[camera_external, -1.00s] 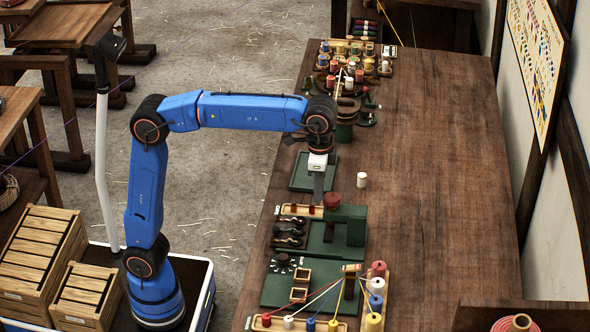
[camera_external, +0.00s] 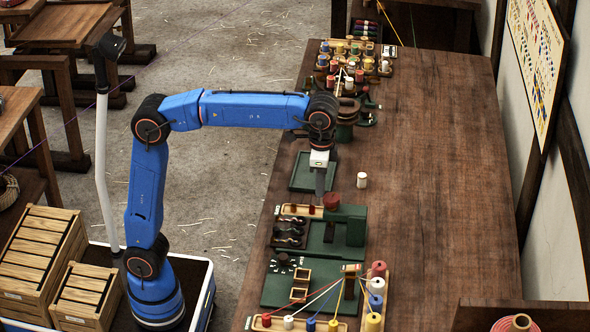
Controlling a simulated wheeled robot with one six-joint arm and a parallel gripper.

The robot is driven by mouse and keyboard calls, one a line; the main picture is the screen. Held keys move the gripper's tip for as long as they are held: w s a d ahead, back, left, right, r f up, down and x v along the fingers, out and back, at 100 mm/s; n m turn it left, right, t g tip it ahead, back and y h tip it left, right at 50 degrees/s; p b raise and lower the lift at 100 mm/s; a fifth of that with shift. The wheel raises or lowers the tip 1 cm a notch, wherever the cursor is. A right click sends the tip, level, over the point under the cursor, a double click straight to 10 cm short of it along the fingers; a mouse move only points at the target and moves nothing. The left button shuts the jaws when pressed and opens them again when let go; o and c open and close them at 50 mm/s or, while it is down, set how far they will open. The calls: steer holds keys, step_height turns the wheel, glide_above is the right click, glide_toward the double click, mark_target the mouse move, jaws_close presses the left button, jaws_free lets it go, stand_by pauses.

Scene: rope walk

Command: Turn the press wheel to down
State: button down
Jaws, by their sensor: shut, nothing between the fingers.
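A green press (camera_external: 350,227) stands on the bench in front of my arm, with a block-like head on the right of its base. A dark red round part (camera_external: 332,201), which looks like the press wheel, sits at the head's upper left. My gripper (camera_external: 320,194) points straight down, its fingers shut and empty. In this view its tips overlap the left edge of the red wheel; whether they touch it I cannot tell. The wheel's setting is too small to read.
In front of the press lies a green board (camera_external: 285,290) with a dark knob, wooden frames and coloured threads. Spools (camera_external: 375,302) stand at its right. A green plate (camera_external: 303,176) lies behind the gripper, and a white cylinder (camera_external: 362,180) stands alone.

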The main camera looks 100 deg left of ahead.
stand_by(0.3)
step_height(320, 180, up, 6)
steer(key=shift+s+a, duration=0.15)
steer(key=shift+s, duration=0.15)
stand_by(0.5)
steer(key=d+f, duration=0.3)
steer(key=f, duration=0.3)
steer(key=shift+w, duration=0.25)
stand_by(0.6)
steer(key=shift+d, duration=0.1)
steer(key=shift+w+a, duration=0.1)
steer(key=shift+a, duration=1.2)
stand_by(0.9)
steer(key=shift+s, duration=0.2)
